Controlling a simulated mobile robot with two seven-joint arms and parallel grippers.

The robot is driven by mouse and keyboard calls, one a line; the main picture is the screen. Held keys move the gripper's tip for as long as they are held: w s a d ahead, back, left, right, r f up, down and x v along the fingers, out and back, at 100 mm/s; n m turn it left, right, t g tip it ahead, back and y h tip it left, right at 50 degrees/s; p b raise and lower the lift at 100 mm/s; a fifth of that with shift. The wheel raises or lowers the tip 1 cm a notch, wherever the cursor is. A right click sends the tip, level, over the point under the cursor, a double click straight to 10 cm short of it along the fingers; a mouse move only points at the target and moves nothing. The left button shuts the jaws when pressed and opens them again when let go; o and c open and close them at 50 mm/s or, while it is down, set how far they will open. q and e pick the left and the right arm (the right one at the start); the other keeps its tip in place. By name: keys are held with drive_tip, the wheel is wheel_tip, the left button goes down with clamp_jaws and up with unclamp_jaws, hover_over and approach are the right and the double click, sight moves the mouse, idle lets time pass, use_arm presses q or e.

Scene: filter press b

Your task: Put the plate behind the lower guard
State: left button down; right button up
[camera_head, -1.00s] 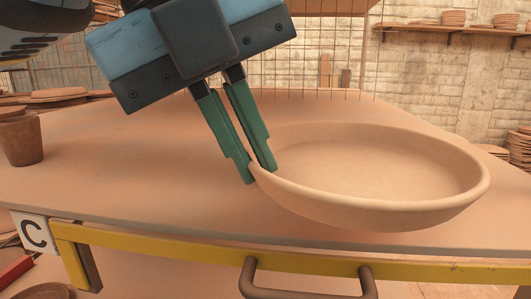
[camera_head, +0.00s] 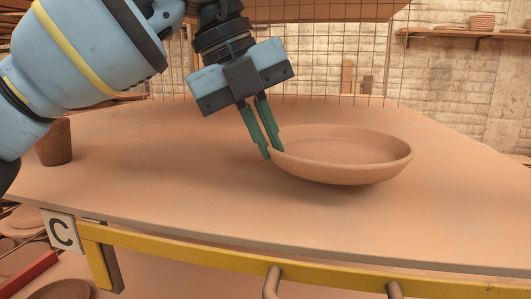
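The plate (camera_head: 345,163) is a wide, shallow, clay-coloured dish with a raised rim. It is above the tabletop in the middle of the head view, with a shadow below it. My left gripper (camera_head: 272,154) comes in from the upper left, and its green fingers are shut on the plate's left rim. The yellow guard bar (camera_head: 200,250) with two brown handles runs along the table's front edge, below and nearer than the plate. I cannot tell whether it is the lower guard. My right gripper is not in view.
The clay-coloured table (camera_head: 180,190) is mostly clear around the plate. A brown pot (camera_head: 54,143) stands at its left. A wire mesh (camera_head: 330,60) rises behind the table. A sign with a C (camera_head: 62,232) hangs at the front left corner.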

use_arm(q)
drive_tip(key=shift+f, duration=1.25)
drive_tip(key=shift+f, duration=0.1)
drive_tip(key=c, duration=1.6)
unclamp_jaws()
drive_tip(key=v, duration=1.2)
